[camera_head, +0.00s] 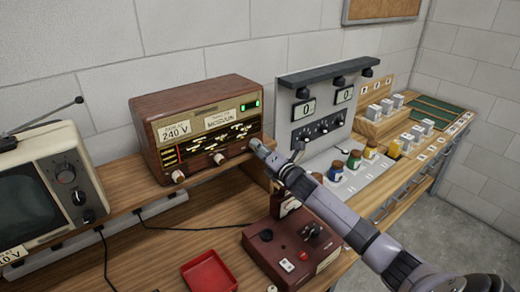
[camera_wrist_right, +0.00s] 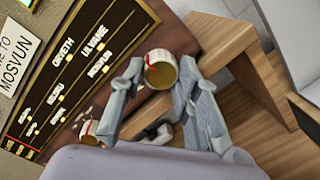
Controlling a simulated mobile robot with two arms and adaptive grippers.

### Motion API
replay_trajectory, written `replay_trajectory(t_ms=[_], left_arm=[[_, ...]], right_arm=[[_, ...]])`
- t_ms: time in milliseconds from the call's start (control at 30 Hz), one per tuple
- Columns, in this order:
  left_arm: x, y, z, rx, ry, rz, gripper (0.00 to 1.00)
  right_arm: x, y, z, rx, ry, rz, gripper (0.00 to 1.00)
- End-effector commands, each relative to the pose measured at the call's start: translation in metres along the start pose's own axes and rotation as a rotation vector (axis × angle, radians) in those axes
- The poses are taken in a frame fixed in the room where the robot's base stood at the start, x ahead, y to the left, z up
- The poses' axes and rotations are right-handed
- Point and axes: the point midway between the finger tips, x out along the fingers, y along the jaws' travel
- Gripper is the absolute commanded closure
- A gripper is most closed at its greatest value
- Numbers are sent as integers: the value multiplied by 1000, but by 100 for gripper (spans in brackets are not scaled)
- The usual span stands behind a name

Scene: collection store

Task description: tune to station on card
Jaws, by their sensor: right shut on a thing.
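A brown wooden radio (camera_head: 198,88) stands on the shelf, with a dark dial panel (camera_head: 195,150) of station names. A card (camera_head: 221,119) above the dial appears to read MOSVUN; it also shows in the right wrist view (camera_wrist_right: 14,62). A thin red line (camera_head: 180,153) shows at the dial's left end. My right gripper (camera_head: 257,146) is at the radio's right front. In the right wrist view my right gripper (camera_wrist_right: 158,76) is shut on the right knob (camera_wrist_right: 160,68), cream with a brass face. Another knob (camera_head: 218,158) is left of it. My left gripper is not in view.
An old television (camera_head: 45,190) stands at left. A red tray (camera_head: 210,271) and a dark red box with controls (camera_head: 290,250) sit on the lower bench. A grey panel with dials (camera_head: 320,110) and several small jars are right of the radio, near my right arm.

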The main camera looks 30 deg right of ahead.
Motion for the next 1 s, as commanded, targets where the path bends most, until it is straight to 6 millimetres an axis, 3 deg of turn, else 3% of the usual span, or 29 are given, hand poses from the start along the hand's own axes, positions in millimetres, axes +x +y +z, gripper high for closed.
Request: replay_trajectory(t_ms=[367,1000], left_arm=[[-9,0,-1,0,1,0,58],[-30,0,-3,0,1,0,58]], right_arm=[[0,1,2,214,10,-17,98],[0,2,4,818,38,-62,98]])
